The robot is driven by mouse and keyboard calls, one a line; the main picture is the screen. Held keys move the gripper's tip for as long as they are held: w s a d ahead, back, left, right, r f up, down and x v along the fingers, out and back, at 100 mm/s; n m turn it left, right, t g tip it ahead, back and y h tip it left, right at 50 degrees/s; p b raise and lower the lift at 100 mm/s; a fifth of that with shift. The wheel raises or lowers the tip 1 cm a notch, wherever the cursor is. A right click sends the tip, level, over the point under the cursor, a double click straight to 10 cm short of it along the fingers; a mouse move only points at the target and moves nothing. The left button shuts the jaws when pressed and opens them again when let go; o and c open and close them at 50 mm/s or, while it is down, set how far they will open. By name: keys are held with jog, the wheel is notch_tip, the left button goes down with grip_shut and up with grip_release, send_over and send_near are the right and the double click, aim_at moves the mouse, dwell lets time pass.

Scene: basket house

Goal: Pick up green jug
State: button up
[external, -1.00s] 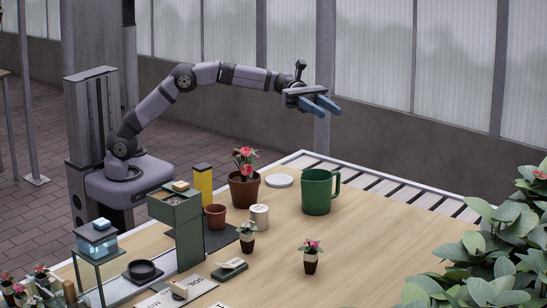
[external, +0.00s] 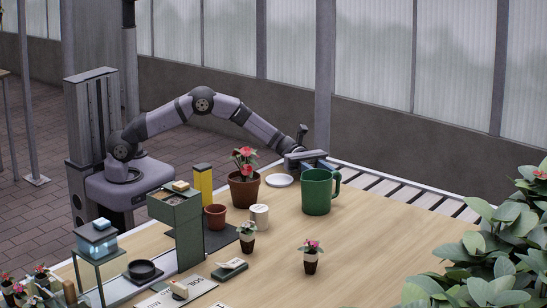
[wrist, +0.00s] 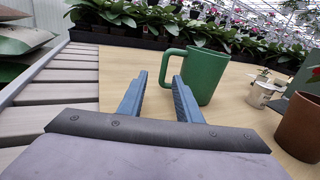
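The green jug (external: 317,192) stands upright on the wooden table near its far edge, its handle to the right in the external view. In the wrist view the green jug (wrist: 205,75) is just ahead, with its handle on the left, seen between and beyond the fingertips. My gripper (wrist: 158,78) is open, its two blue fingers apart with nothing between them. In the external view my gripper (external: 318,163) is low behind the jug, and the jug partly hides the fingers. I cannot tell whether a finger touches the jug.
A potted red flower (external: 244,185), a white dish (external: 279,181) and a pale can (external: 259,216) stand left of the jug. A small flower pot (external: 310,262) is in front. A slatted section (external: 400,190) lies behind. The table's right part (external: 390,235) is clear.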

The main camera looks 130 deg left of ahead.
aim_at(337, 182)
jog(key=shift+d+x, duration=0.15)
jog(key=shift+x, duration=1.7)
jog(key=shift+d+x, duration=0.2)
jog(key=shift+x, duration=1.65)
jog(key=shift+s+r, duration=0.15)
jog(key=shift+c, duration=0.5)
jog(key=shift+r, duration=0.1)
grip_shut()
